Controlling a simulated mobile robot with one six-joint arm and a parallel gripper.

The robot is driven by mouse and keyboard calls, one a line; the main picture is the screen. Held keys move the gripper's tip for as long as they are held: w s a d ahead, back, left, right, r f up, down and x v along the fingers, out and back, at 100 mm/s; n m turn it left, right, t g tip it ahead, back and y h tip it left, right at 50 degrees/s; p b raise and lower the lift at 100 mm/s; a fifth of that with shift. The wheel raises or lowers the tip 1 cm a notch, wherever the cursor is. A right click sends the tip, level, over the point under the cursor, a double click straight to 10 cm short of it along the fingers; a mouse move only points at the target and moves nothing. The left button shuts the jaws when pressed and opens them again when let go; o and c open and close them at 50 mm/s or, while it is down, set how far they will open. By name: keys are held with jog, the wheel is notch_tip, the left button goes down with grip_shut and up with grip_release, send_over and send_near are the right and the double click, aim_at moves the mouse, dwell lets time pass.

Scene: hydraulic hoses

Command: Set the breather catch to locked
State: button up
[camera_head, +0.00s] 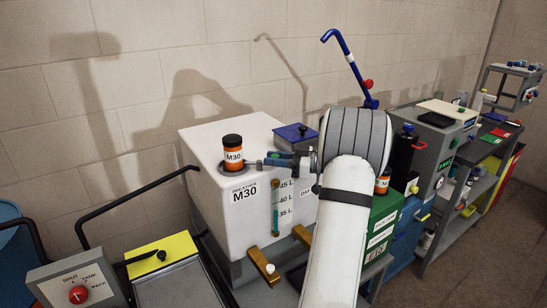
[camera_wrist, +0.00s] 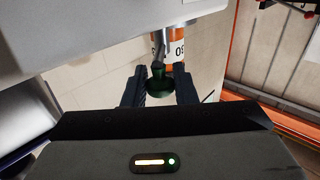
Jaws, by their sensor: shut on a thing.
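The breather (camera_head: 233,157), an orange canister with a black cap and an M30 label, stands upright on the white tank (camera_head: 262,220). It also shows in the wrist view (camera_wrist: 178,62), partly hidden. The catch (camera_wrist: 159,82) has a dark green knob on a grey stem beside the breather. My gripper (camera_head: 268,161) reaches in from the right at the tank's top, close to the breather. In the wrist view my gripper (camera_wrist: 160,95) has one finger on each side of the knob and is shut on it. I cannot read a locked mark.
A blue-lidded box (camera_head: 296,133) is behind my gripper on the tank. A green box (camera_head: 383,225) and a second orange canister (camera_head: 382,184) are right of my arm. A valve panel with a red knob (camera_head: 78,294) is at lower left. Black rails (camera_head: 140,203) stand left of the tank.

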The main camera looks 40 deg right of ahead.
dwell(0.4)
jog(key=o, duration=1)
jog(key=shift+w, duration=0.1)
jog(key=shift+c, duration=0.2)
jog(key=shift+s+d, duration=0.3)
jog(key=b+v, duration=0.1)
jog(key=v, duration=0.6)
